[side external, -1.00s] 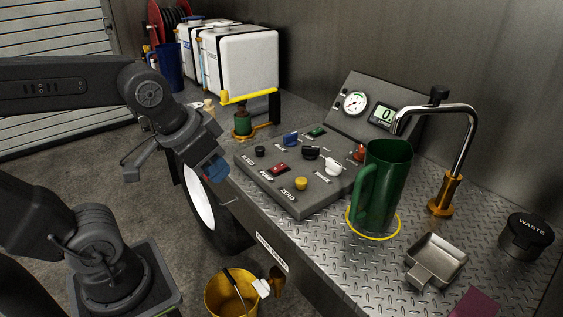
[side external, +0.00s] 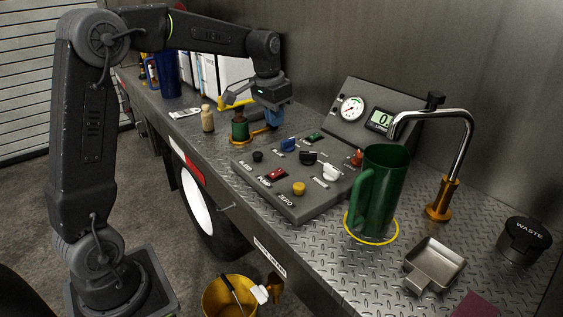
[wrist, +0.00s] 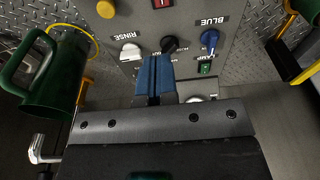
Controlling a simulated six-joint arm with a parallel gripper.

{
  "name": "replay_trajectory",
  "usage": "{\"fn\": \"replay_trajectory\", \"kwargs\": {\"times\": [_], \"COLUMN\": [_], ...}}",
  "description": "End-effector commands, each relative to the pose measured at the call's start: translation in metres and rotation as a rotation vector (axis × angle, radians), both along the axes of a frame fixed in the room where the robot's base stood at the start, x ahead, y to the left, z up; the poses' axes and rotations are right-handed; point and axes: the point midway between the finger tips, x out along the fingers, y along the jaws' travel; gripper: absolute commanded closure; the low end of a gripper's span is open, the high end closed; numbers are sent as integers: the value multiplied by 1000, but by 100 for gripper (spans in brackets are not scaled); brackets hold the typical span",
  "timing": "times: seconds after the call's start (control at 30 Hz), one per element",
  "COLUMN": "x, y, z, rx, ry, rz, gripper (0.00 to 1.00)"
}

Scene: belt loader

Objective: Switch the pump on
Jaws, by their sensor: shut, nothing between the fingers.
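The grey control panel (side external: 246,167) on the bench carries a red rocker switch (side external: 277,174) beside a label that appears to read PUMP. Its pressed side cannot be told. In the wrist view the red rocker (wrist: 162,3) is cut by the top edge. My gripper (side external: 273,118) is over the panel's far end, apart from the red rocker. Its blue fingers are shut with nothing between them. In the wrist view my gripper (wrist: 154,62) points toward the black knob (wrist: 170,44), between the white knob (wrist: 130,52) and blue knob (wrist: 209,40).
A green rocker (side external: 315,137), a yellow button (side external: 299,188) and a red knob (side external: 357,158) are also on the panel. A tall green jug (side external: 386,190) stands under the metal spout (side external: 468,135). A green-bodied valve (side external: 240,128) is close to my gripper. The display (side external: 380,119) shows 0.

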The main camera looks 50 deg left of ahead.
Motion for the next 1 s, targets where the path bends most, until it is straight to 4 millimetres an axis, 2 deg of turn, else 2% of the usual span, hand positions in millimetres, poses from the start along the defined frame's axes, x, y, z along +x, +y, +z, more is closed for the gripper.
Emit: {"fn": "replay_trajectory", "kwargs": {"times": [0.13,0.57,0.77,1.0], "x": [6,6,10,17], "y": [6,6,6,5], "z": [-4,-10,-39,-89], "rx": [-3,-4,-5,-5], "ry": [8,10,12,13], "rz": [0,-1,-1,-1], "gripper": [100,100,100,100]}}
